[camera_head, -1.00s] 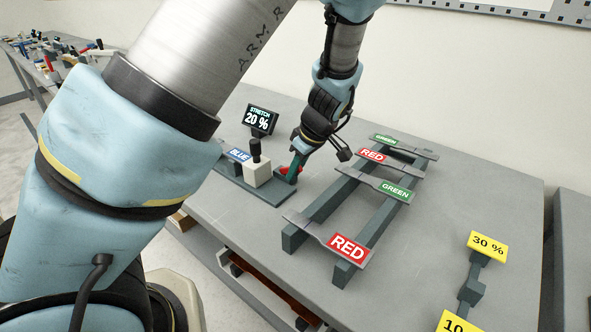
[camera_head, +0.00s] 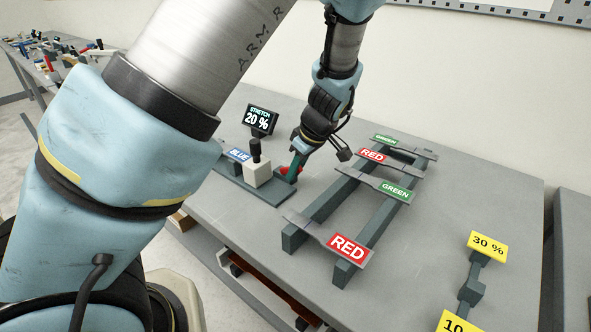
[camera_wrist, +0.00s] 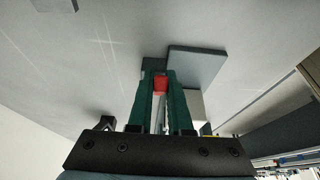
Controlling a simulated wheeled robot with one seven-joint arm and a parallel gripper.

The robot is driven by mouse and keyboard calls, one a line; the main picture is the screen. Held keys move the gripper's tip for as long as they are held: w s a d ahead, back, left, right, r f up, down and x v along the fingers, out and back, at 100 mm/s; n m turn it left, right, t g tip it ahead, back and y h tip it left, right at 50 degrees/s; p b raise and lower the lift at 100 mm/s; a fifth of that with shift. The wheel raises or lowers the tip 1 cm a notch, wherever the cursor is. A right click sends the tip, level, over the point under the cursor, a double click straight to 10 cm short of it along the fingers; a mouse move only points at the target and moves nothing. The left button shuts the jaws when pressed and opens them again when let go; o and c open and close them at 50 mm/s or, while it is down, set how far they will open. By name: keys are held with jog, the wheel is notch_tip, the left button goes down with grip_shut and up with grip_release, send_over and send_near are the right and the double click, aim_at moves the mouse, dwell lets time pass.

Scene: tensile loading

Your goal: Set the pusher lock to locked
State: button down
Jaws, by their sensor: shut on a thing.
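My gripper (camera_head: 294,172) points down at the right end of the tensile rig (camera_head: 268,194) on the table. In the wrist view its two green fingers (camera_wrist: 160,82) are shut on a small red piece (camera_wrist: 160,84), which seems to be the pusher lock. In the head view a bit of red (camera_head: 287,170) shows beside the fingers. The rig carries a cream block (camera_head: 257,174) with a black knob (camera_head: 256,150) and a blue label reading BLUE (camera_head: 239,154). Whether the lock is set to locked cannot be told; the fingers hide most of it.
A display (camera_head: 259,120) reading STRETCH 20 % stands behind the rig. To the right, a rack (camera_head: 312,213) holds specimens labelled RED (camera_head: 347,247) and GREEN (camera_head: 396,191). Yellow 30 % (camera_head: 487,245) and 10 (camera_head: 456,323) signs are at the front right. The table between is bare.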

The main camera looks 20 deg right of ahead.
aim_at(282, 168)
jog(key=shift+r, duration=0.1)
jog(key=shift+w+a+r+g+h, duration=0.15)
jog(key=shift+w+r+g+h, duration=0.3)
jog(key=shift+g, duration=0.35)
jog(key=g, duration=0.1)
jog(key=g+h, duration=0.1)
jog(key=w+r+g+h, duration=0.1)
jog(key=shift+a, duration=0.3)
jog(key=g, duration=0.1)
jog(key=g+h, duration=0.1)
jog(key=w+g, duration=0.1)
jog(key=shift+a+r+h, duration=0.25)
jog(key=shift+a+h, duration=0.05)
jog(key=shift+h, duration=0.05)
jog(key=shift+w+a+g+h+p, duration=0.15)
jog(key=shift+w+g+h+p, duration=0.15)
jog(key=shift+g, duration=0.35)
jog(key=shift+w+a+g+h+p, duration=0.15)
jog(key=shift+g+h+p, duration=0.15)
jog(key=shift+g, duration=0.35)
jog(key=c, duration=0.8)
grip_release()
jog(key=shift+c, duration=0.2)
